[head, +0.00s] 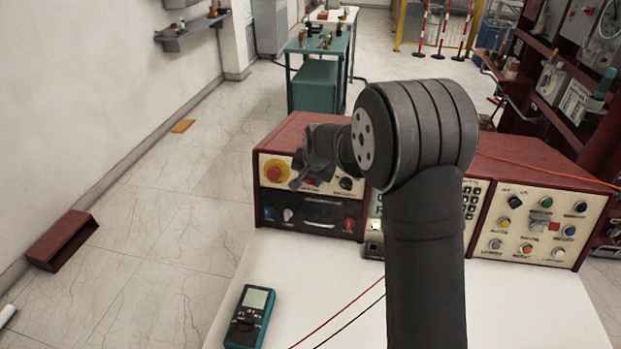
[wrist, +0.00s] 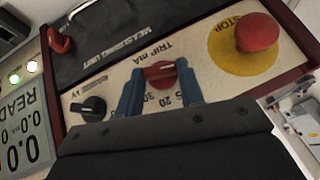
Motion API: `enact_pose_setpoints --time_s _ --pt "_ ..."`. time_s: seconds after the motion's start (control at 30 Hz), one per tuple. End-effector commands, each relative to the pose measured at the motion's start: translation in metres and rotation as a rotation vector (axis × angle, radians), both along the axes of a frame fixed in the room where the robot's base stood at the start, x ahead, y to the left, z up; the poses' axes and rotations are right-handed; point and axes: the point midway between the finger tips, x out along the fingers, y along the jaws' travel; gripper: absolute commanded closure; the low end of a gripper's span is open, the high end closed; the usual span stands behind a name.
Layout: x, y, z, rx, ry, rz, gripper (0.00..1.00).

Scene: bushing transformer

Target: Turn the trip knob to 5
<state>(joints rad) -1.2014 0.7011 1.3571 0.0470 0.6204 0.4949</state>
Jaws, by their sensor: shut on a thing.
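The red trip knob (wrist: 160,73) sits on the cream panel under the "TRIP mA" print in the wrist view. Numbers including 20 and 30 are printed beside it. The two blue fingers of my gripper (wrist: 160,85) stand on either side of the knob and are shut on it. A dark line crosses the knob's face, but I cannot tell which number it marks. In the head view my gripper (head: 303,180) is at the left unit's upper panel, and the wrist hides most of the knob.
A red STOP button (wrist: 257,33) on a yellow disc is close to the right finger in the wrist view. A black kV knob (wrist: 94,108) is to the left. On the white table, a multimeter (head: 249,316) and test leads lie in front.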

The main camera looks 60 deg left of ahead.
Motion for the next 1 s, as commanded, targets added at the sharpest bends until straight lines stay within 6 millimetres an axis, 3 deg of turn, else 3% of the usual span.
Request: enact_pose_setpoints --time_s 0.6,1.0 --pt "-0.0068 0.0058 -0.0006 -0.29 -0.287 0.1 0.88" --pt "-0.0064 0.0052 -0.0007 -0.311 -0.307 0.105 0.88"
